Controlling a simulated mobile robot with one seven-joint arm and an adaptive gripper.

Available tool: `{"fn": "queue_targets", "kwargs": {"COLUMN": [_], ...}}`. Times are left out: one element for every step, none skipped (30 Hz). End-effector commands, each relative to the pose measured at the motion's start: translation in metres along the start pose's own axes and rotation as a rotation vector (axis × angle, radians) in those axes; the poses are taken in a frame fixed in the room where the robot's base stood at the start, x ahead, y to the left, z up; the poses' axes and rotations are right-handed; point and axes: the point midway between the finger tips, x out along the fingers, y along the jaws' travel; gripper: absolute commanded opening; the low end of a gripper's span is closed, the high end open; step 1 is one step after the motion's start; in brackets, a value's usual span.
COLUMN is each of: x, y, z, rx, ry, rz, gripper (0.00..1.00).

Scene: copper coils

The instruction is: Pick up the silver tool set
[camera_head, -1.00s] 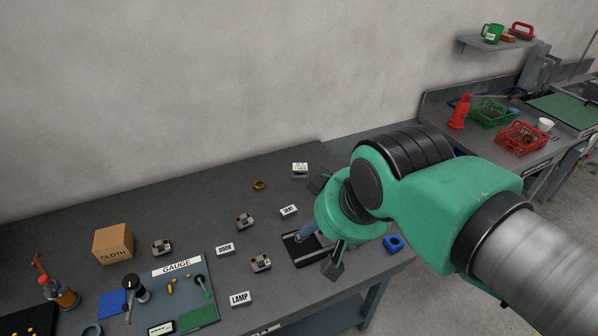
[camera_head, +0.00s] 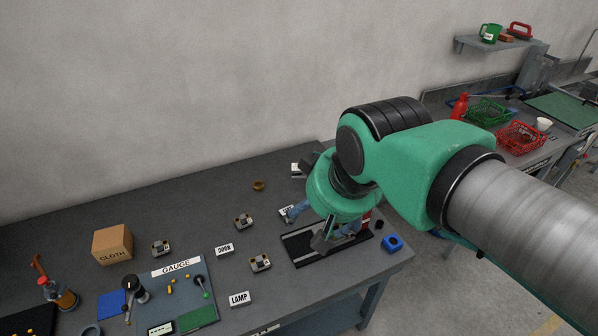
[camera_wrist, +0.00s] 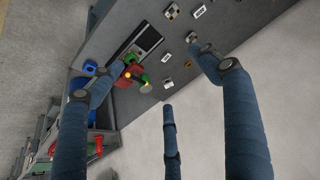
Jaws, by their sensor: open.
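No thing can be picked out for certain as the silver tool set. A dark tray with a grey strip (camera_head: 294,252) lies on the bench under my gripper (camera_head: 322,232). The tray also shows in the wrist view (camera_wrist: 146,40), up and left of centre. My gripper has blue, jointed fingers spread wide apart, and nothing is seen between them. In the wrist view my gripper (camera_wrist: 163,62) frames the tray's right side and a cluster of red, green and yellow things (camera_wrist: 133,75). The fingers and wrist hide part of the tray in the head view.
Several small metal blocks and white labels, such as DOOR (camera_head: 225,249) and LAMP (camera_head: 239,298), lie left of the tray. A blue block (camera_head: 392,243) sits near the bench's right edge. The CLOTH box (camera_head: 113,244) and GAUGE board (camera_head: 207,277) are further left.

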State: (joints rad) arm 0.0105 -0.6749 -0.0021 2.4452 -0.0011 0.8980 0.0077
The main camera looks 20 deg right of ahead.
Motion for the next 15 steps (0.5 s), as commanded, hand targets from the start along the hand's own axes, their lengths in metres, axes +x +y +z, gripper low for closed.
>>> {"fn": "queue_targets", "kwargs": {"x": [0.000, 0.000, 0.001, 0.001, 0.002, 0.003, 0.004, 0.006, 0.007, 0.009, 0.010, 0.013, 0.015, 0.017, 0.020], "y": [0.001, 0.002, 0.003, 0.004, 0.005, 0.006, 0.007, 0.008, 0.009, 0.011, 0.012, 0.013, 0.014, 0.016, 0.017], "z": [-0.010, -0.017, -0.025, -0.032, -0.039, -0.049, -0.056, -0.063, -0.072, -0.079, -0.086, -0.096, -0.102, -0.109, -0.118], "rx": [0.005, 0.008, 0.012, 0.015, 0.019, 0.023, 0.027, 0.031, 0.036, 0.040, 0.043, 0.048, 0.052, 0.055, 0.060], "ry": [-0.008, -0.010, -0.016, -0.019, -0.023, -0.028, -0.031, -0.035, -0.039, -0.044, -0.047, -0.052, -0.055, -0.059, -0.064], "rz": [0.002, 0.003, 0.005, 0.006, 0.007, 0.009, 0.010, 0.011, 0.013, 0.014, 0.016, 0.017, 0.018, 0.020, 0.021], "gripper": [0.77, 0.77, 0.77, 0.77, 0.77, 0.77, 0.77, 0.77, 0.77, 0.77, 0.77, 0.77, 0.77, 0.77, 0.77]}}
